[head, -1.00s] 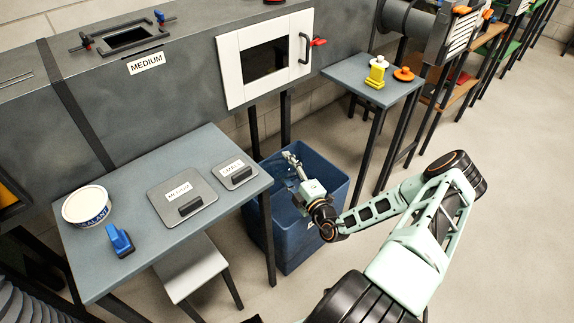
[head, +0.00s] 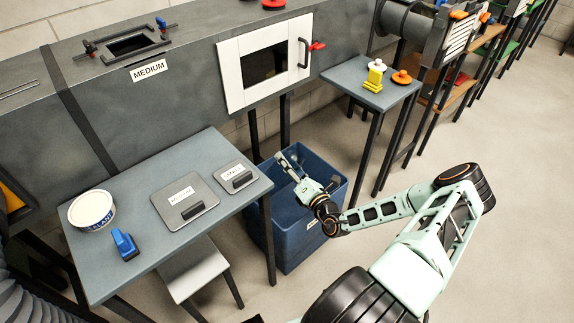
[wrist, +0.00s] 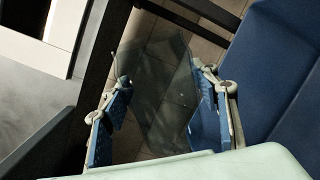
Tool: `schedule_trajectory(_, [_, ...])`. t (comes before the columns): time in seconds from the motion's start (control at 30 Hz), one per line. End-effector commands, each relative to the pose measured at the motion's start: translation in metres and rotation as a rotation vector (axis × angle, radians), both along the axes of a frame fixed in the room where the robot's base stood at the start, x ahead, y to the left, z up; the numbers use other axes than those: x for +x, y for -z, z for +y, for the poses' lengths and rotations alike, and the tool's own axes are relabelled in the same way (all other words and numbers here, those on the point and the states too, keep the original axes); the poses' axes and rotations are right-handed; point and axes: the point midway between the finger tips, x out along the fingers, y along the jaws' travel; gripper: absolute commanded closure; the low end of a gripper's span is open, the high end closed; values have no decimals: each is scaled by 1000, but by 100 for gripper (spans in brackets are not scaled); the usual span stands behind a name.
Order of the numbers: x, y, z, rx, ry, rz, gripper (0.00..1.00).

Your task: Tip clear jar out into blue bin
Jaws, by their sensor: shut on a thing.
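The clear jar (wrist: 160,95) shows in the wrist view as a faint see-through shape between the blue-padded fingers of my gripper (wrist: 162,88). My gripper is shut on it. The jar looks tilted; its contents cannot be made out. In the head view my gripper (head: 286,164) is at the upper left part of the open blue bin (head: 292,243), by its far rim. The jar is too small and clear to make out there. The bin's blue wall (wrist: 290,70) fills the right of the wrist view.
A grey table (head: 130,250) with a sealant tub (head: 92,212), a blue tool (head: 124,245) and two labelled plates stands left of the bin. A small table (head: 350,77) stands behind right. The duct (head: 190,100) with a white-framed opening (head: 232,82) runs behind.

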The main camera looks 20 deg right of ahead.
Motion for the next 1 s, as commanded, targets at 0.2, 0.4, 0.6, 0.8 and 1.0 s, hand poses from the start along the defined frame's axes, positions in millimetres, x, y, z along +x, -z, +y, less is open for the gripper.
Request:
schedule_trajectory(0.2, [3,-21,-14,-315,-1,-47,72])
schedule_trajectory(0.4, [4,-30,-26,-595,-1,-89,72])
schedule_trajectory(0.6, [5,-35,-35,-792,-1,-118,72])
schedule_trajectory(0.8, [6,-36,-39,-875,1,-132,72])
schedule_trajectory(1.0, [6,-36,-39,-883,2,-132,72])
